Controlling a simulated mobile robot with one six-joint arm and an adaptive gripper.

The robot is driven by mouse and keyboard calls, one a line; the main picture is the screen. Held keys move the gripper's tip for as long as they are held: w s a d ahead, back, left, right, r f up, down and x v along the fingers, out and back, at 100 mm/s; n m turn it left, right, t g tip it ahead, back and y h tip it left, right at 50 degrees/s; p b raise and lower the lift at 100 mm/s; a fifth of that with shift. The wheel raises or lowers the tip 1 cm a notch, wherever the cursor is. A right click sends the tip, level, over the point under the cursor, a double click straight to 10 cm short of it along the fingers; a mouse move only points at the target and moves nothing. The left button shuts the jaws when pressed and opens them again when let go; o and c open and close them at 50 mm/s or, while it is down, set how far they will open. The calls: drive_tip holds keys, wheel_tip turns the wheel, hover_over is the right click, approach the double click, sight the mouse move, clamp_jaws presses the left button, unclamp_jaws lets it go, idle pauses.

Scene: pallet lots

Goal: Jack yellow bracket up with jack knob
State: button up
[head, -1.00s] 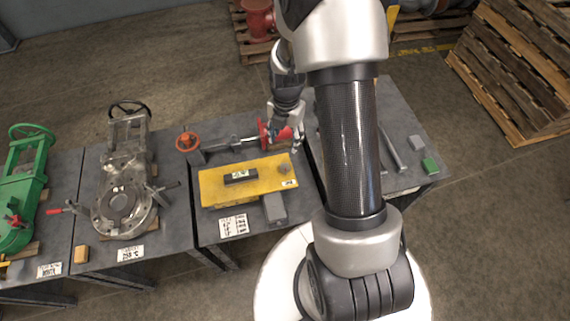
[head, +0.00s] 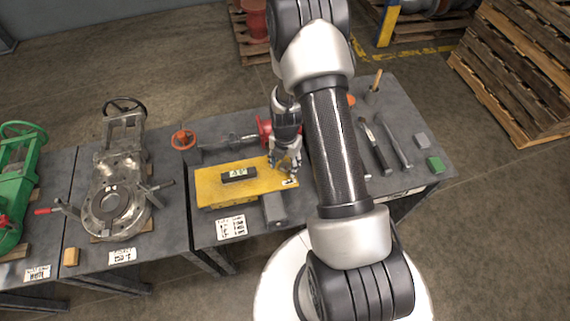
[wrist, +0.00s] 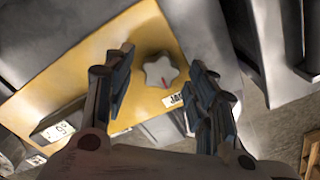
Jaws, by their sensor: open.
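The yellow bracket (head: 213,186) is a flat plate on the middle table, with a black block and digital readout (head: 238,175) on top. In the wrist view the yellow bracket (wrist: 75,72) fills the left and middle. The jack knob (wrist: 160,70) is a grey lobed knob with a red mark, beside a label reading "JACK" (wrist: 173,100). My gripper (head: 286,172) is over the right end of the bracket and hides the knob in the head view. In the wrist view my gripper (wrist: 165,82) is open, its fingers either side of the knob, apart from it.
A grey block (head: 274,208) stands at the bracket's front right. Behind are an orange handwheel (head: 183,139) and a red flange (head: 265,131). Tools lie on the right table (head: 405,118). A grey valve (head: 118,205) stands on the left table.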

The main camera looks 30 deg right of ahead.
drive_tip(key=c, duration=1)
